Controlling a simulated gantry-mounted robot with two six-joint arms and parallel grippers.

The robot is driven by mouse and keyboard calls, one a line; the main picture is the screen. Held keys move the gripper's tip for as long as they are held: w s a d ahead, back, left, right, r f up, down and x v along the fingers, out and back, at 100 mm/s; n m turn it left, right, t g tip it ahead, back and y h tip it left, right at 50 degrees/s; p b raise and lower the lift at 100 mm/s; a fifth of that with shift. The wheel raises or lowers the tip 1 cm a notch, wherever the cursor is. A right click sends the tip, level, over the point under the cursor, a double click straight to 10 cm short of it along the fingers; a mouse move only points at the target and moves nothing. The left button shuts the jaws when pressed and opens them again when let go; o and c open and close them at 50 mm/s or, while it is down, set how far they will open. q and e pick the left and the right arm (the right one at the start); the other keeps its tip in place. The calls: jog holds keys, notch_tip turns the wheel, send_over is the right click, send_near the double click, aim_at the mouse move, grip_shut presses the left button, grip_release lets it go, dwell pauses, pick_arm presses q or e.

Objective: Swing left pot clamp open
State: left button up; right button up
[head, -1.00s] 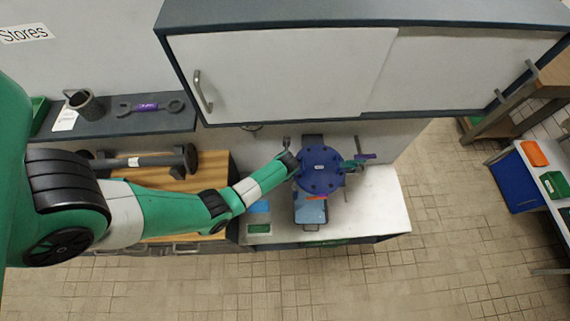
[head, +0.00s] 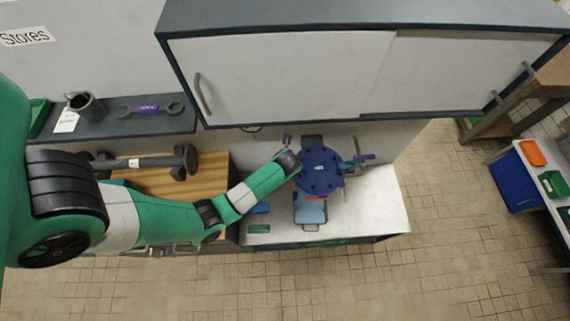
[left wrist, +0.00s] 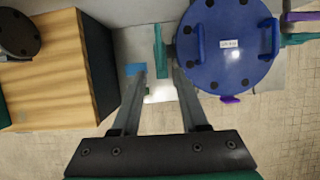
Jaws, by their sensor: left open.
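The pot has a round blue bolted lid (head: 320,170), which also shows in the left wrist view (left wrist: 228,45). The left pot clamp (left wrist: 160,50) is a narrow teal bar at the lid's left side in the left wrist view; in the head view my left arm largely covers it. The right clamp (head: 354,163) is teal with a purple end, on the lid's right. My left gripper (left wrist: 160,72) is open, its two fingers on either side of the teal bar's near end. I cannot tell whether they touch it. My right gripper is not in view.
A white counter (head: 380,210) carries the pot, a grey-blue tray (head: 311,213) and small blue and green items. A wooden-topped cabinet (head: 215,170) stands left. A wall cupboard (head: 280,75) hangs behind and above. Open tiled floor lies in front.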

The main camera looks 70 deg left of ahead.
pick_arm(q)
jog(key=v, duration=0.4)
dwell(0.5)
